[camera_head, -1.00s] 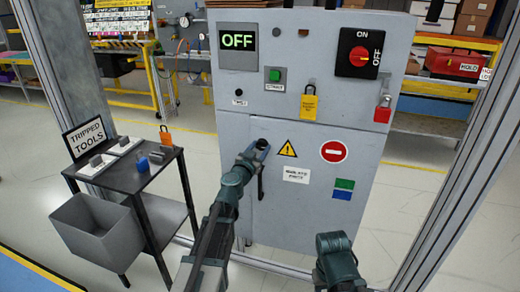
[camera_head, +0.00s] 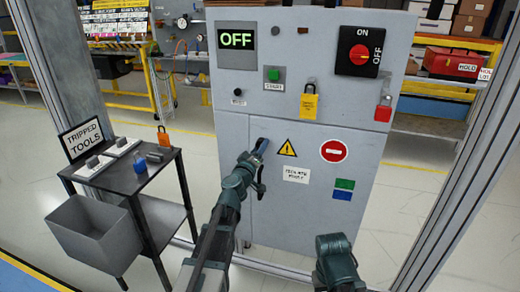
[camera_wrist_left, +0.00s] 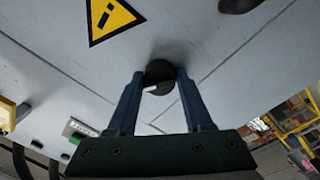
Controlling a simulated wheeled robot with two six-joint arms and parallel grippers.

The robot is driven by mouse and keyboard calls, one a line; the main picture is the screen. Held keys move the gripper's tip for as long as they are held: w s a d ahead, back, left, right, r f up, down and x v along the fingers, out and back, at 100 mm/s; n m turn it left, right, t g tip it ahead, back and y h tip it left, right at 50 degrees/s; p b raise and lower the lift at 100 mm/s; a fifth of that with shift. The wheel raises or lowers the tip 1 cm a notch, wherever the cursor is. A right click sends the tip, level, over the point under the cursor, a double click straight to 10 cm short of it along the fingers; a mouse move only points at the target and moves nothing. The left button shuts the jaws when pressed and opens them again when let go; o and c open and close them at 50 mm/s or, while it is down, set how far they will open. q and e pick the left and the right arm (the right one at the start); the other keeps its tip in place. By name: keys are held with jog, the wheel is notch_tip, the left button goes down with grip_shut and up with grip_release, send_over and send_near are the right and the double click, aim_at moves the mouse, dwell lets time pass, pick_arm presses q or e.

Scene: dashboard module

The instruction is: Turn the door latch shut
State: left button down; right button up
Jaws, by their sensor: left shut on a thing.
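The door latch is a round black knob with a white pointer mark. It shows in the left wrist view (camera_wrist_left: 160,78) between the two fingers of my left gripper (camera_wrist_left: 160,88), which is shut on it. In the head view my left gripper (camera_head: 260,147) is at the upper left of the cabinet door (camera_head: 320,225), and it hides most of the latch. The door sits flush in the grey cabinet (camera_head: 300,95). My right arm (camera_head: 337,262) shows at the bottom of the head view; its fingers are not in sight.
A dark tool stand (camera_head: 140,178) with a grey bin (camera_head: 95,233) is at left.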

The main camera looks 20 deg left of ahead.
pick_arm(q)
jog(key=n, duration=0.6)
jog(key=shift+a+y, duration=0.25)
jog(key=shift+y, duration=0.15)
jog(key=shift+n, duration=0.4)
jog(key=shift+c, duration=1.7)
grip_release()
jog(key=shift+s+a, duration=0.1)
